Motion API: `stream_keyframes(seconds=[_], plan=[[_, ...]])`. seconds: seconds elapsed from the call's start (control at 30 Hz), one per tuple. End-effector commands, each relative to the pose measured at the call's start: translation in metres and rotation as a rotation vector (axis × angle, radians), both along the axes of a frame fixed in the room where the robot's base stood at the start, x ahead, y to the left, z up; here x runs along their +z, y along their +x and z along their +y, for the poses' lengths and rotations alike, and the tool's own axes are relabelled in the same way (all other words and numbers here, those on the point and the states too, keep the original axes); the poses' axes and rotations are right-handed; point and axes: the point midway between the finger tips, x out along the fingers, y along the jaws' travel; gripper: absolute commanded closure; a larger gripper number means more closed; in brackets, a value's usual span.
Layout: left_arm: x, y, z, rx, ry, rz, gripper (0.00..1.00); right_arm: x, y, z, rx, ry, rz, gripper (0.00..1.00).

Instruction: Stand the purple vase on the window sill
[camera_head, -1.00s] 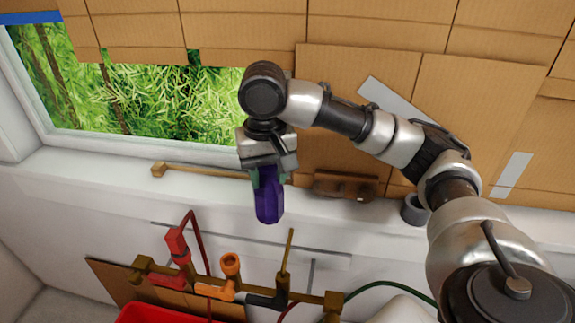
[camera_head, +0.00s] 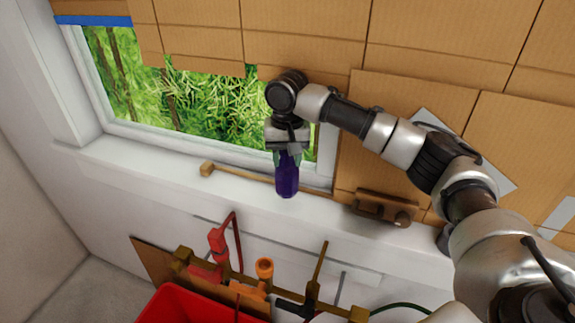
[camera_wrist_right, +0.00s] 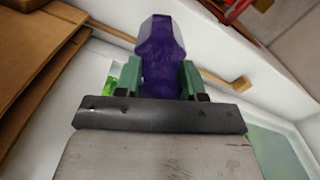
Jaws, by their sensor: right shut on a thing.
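The purple vase (camera_head: 287,180) is held in my right gripper (camera_head: 287,157), in front of the window and over the white window sill (camera_head: 130,160). In the right wrist view the vase (camera_wrist_right: 161,60) sits between the two green fingers of my right gripper (camera_wrist_right: 161,80), which are closed on its sides. The fingers hide part of the vase. I cannot tell from the head view whether its lower end touches the sill. My left gripper is not in view.
A wooden mallet-like stick (camera_head: 208,169) lies along the sill behind the vase. A brown wooden block (camera_head: 383,206) is on the sill to the right. Below stand a rack with red and orange tools (camera_head: 264,268) and a red bin (camera_head: 180,306). The left sill is clear.

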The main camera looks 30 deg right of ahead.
Motion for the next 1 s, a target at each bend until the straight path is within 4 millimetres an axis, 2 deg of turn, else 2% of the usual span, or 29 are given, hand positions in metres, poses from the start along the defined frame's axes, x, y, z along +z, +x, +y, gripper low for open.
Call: stream_keyframes(seconds=[0.13,0.3,0.67,0.7,0.83,1.0], plan=[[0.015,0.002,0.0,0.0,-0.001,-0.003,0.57,-0.017,-0.001,-0.001,-0.001,-0.001,0.004,1.0],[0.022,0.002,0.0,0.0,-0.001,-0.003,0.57,-0.036,0.0,0.0,-0.001,0.0,0.002,1.0],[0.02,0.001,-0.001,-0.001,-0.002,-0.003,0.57,-0.042,0.0,0.0,0.0,0.0,0.001,1.0],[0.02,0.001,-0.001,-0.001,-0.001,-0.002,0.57,-0.042,0.0,0.0,0.0,0.0,0.001,0.56],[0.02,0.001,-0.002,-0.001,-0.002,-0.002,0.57,-0.042,0.0,0.0,0.0,0.001,0.002,0.36],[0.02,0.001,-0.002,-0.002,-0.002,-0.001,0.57,-0.042,0.0,0.0,-0.001,0.0,0.002,0.35]])
